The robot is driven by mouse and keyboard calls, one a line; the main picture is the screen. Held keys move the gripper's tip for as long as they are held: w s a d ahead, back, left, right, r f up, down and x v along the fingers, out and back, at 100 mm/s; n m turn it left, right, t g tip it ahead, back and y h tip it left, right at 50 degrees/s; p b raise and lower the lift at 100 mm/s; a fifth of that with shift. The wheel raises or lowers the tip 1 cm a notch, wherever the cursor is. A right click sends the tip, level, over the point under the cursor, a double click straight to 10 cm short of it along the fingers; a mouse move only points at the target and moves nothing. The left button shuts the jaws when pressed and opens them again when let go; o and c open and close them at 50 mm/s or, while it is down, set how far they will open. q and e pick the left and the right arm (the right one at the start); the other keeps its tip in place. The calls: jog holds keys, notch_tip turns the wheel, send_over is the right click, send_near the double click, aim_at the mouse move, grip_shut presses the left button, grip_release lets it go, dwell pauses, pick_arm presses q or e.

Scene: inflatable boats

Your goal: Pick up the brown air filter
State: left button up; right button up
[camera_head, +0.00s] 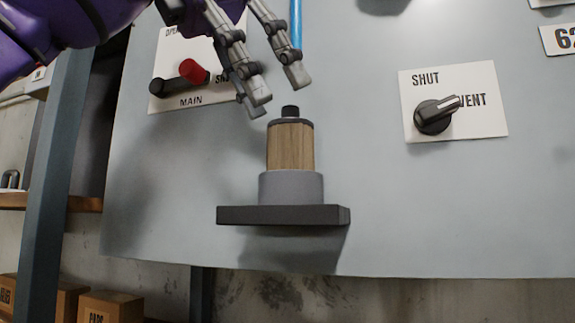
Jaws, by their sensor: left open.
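The brown air filter (289,147) stands upright in a round grey holder (291,188) on a dark ledge (283,215) fixed to a grey panel. It has a dark cap with a black knob (290,111) on top. My left gripper (278,92) comes in from the upper left. It is open, with its fingers pointing down just above the filter, near the knob. Nothing shows between the fingers, and I cannot tell whether one touches the knob. My right gripper is not in view.
A MAIN plate with a red-tipped lever (193,71) is behind the gripper on the left. A SHUT/VENT plate with a black knob (436,115) is on the right. A blue tube (296,22) runs down behind the gripper. A dark post (52,180) and boxes (110,307) stand left.

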aim_at(283, 130)
pick_arm(q)
jog(key=shift+s+d+f, duration=0.15)
jog(key=shift+d+f, duration=0.2)
jog(key=shift+f, duration=0.15)
jog(key=x, duration=0.5)
jog(key=shift+w+a+f, duration=0.1)
jog(key=shift+w+a, duration=0.05)
jog(key=shift+w, duration=0.1)
jog(key=shift+s, duration=0.1)
jog(key=shift+c, duration=0.5)
jog(key=c, duration=0.8)
jog(key=shift+r, duration=0.2)
